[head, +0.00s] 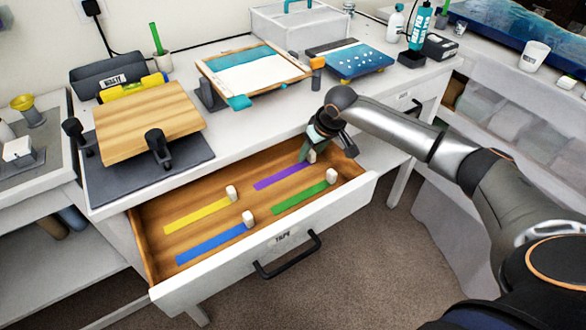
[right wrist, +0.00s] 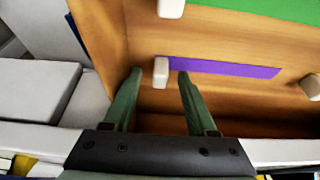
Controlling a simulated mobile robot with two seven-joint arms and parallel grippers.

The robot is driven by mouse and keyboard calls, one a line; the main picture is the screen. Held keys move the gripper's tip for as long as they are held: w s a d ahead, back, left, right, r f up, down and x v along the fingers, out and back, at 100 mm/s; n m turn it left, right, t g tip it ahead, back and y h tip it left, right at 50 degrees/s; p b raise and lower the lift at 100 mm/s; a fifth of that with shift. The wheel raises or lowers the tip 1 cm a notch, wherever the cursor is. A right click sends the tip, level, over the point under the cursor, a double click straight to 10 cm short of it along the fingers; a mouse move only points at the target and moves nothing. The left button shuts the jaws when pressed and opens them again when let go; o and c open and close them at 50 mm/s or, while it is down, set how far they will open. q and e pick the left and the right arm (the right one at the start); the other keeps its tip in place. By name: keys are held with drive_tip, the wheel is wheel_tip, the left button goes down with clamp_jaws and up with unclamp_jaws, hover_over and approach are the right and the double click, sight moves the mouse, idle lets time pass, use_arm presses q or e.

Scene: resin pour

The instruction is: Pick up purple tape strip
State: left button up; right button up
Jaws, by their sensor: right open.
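The purple tape strip (head: 279,177) lies flat on the wooden floor of the open drawer, at its back. A small white block (head: 312,156) sits at its right end. My right gripper (head: 308,152) is over that end, pointing down into the drawer, and partly hides the block. In the right wrist view, the open green fingers (right wrist: 158,74) point towards the white block (right wrist: 161,69), which appears between their tips. The purple strip (right wrist: 228,67) runs off to the right there, starting near one fingertip. I cannot tell whether the fingers touch anything. My left gripper is not in view.
Yellow (head: 198,216), blue (head: 211,244) and green (head: 299,198) strips, each with a white block, share the drawer (head: 333,221). The drawer walls surround the gripper's space. The worktop (head: 232,125) behind holds a wooden board (head: 149,119) and a framed screen (head: 252,73).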

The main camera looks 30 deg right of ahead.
drive_tip(key=shift+w+f, duration=0.15)
drive_tip(key=shift+f, duration=0.15)
drive_tip(key=shift+c, duration=0.4)
clamp_jaws()
